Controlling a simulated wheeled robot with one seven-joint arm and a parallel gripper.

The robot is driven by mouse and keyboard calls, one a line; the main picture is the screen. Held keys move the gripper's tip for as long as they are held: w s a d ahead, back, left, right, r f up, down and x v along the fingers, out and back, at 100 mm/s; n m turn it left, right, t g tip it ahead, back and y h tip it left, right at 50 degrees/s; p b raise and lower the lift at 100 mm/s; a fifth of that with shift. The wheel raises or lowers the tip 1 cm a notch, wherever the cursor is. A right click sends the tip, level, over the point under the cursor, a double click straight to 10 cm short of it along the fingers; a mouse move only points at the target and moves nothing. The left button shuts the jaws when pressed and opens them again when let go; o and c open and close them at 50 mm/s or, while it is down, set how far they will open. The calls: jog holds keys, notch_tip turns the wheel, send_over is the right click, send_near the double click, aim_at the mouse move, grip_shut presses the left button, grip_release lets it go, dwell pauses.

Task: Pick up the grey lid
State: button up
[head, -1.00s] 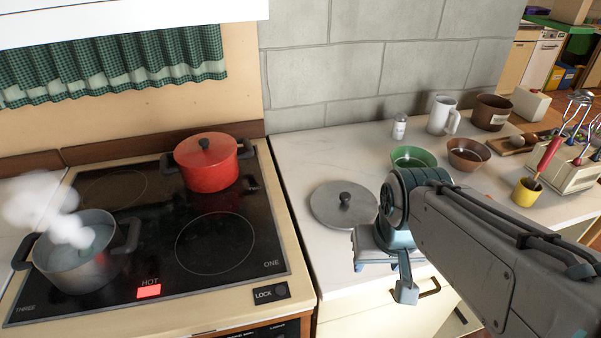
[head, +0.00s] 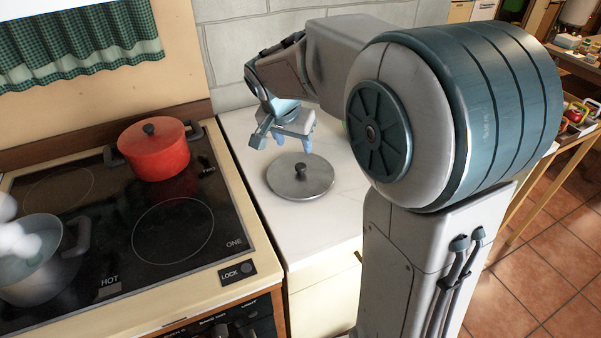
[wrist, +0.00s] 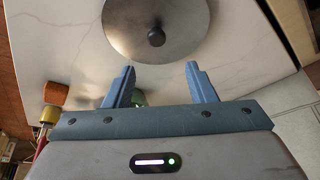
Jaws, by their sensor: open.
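The grey lid (head: 299,178), round and flat with a dark knob (head: 300,168) in its middle, lies on the white counter just right of the stove. My gripper (head: 282,143) is above the counter, a little behind and above the lid. In the wrist view the lid (wrist: 130,38) and its knob (wrist: 156,37) show beyond the two blue fingertips. My gripper (wrist: 160,75) is open and empty there, with the fingers apart and the knob roughly in line with the gap between them.
A red pot (head: 155,152) stands on the black stovetop (head: 110,225). A steaming grey pot (head: 45,265) sits at the front left, partly under white steam. My arm hides much of the counter's right side.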

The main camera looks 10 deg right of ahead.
send_over(301, 166)
jog(key=s+a, duration=0.1)
notch_tip(301, 166, down, 4)
jog(key=shift+a+f, duration=0.1)
jog(key=shift+a, duration=0.05)
jog(key=f, duration=0.4)
jog(key=shift+w+d+p, duration=0.15)
jog(key=shift+d+p, duration=0.2)
jog(key=shift+d, duration=0.05)
jog(key=shift+w+d+f, duration=0.1)
jog(key=shift+w+f, duration=0.1)
jog(key=shift+f, duration=0.35)
grip_shut()
